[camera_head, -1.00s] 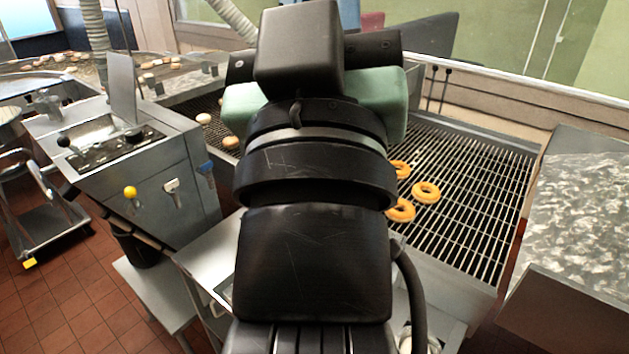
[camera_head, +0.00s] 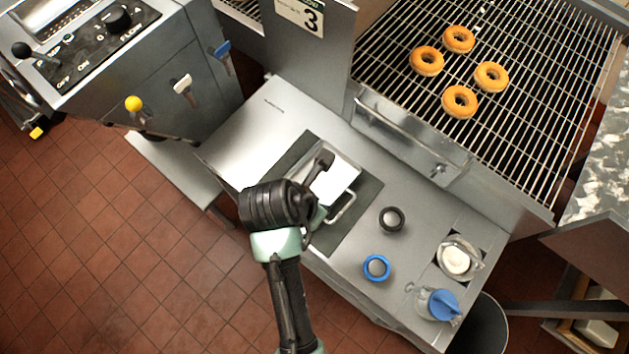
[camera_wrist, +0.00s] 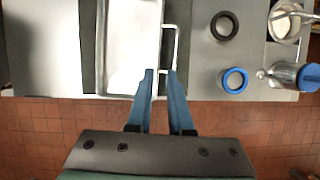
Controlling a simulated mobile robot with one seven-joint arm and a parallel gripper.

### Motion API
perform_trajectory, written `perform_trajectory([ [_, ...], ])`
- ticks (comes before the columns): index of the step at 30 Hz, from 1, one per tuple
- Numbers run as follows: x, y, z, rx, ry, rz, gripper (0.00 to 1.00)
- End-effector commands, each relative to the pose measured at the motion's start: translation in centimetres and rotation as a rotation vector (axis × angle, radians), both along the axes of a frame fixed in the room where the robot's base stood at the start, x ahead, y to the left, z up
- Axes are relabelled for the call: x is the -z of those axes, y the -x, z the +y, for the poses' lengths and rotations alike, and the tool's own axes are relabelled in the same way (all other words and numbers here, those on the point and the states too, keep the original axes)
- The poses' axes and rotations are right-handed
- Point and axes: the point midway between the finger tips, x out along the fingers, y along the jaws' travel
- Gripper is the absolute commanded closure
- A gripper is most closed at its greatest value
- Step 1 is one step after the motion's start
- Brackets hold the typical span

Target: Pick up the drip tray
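The drip tray (camera_wrist: 130,45) is a shallow, pale metal tray with a wire handle (camera_wrist: 176,38) on its right side in the wrist view. In the head view the tray (camera_head: 345,178) lies on a dark mat (camera_head: 362,205) on the steel counter, partly hidden by my arm. My gripper (camera_wrist: 160,74) has two blue fingers, spread apart with a gap between them. The fingertips show at the tray's near right corner, by the near end of the handle. I cannot tell their height above it. Nothing shows held between them.
A wire rack with several doughnuts (camera_head: 459,101) rises behind. The counter's left part (camera_head: 275,120) is clear.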

Motion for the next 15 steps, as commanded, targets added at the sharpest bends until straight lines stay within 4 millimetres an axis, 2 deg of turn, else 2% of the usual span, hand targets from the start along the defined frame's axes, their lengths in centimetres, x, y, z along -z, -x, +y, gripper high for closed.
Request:
perform_trajectory([
  [9, 5.3, -1.6, -1.3, -0.005, 0.001, 0.004, 0.81],
  [15, 6.6, -2.1, -1.7, -0.004, 0.000, 0.001, 0.81],
])
